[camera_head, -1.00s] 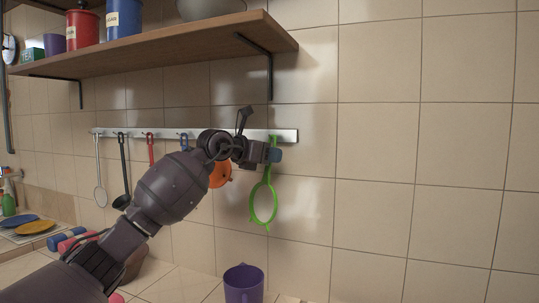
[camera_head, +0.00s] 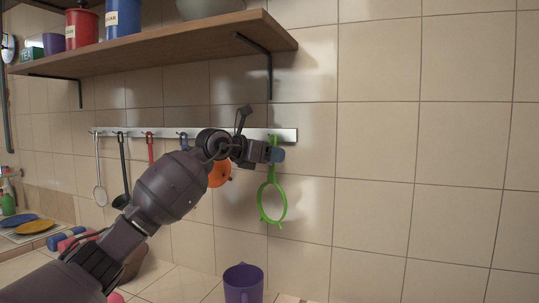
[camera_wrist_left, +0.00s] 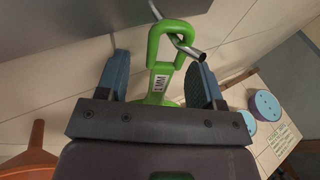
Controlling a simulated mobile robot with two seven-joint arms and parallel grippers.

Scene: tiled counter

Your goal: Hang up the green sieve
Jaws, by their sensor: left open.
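The green sieve (camera_head: 273,203) hangs against the tiled wall below the right end of the metal rail (camera_head: 285,135). In the left wrist view its handle (camera_wrist_left: 160,80) ends in a green loop, and a metal hook (camera_wrist_left: 187,47) passes through this loop. My left gripper (camera_head: 275,154) is at the upper handle. In the left wrist view the left gripper (camera_wrist_left: 160,85) is open, with one blue finger on each side of the handle and gaps visible. The sieve's ring tilts slightly in the head view. My right gripper is not in view.
Other utensils hang on the rail to the left, including an orange one (camera_head: 219,174) partly behind my arm. A wooden shelf (camera_head: 170,50) juts out above. A purple cup (camera_head: 243,284) stands on the counter below. The wall to the right is bare.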

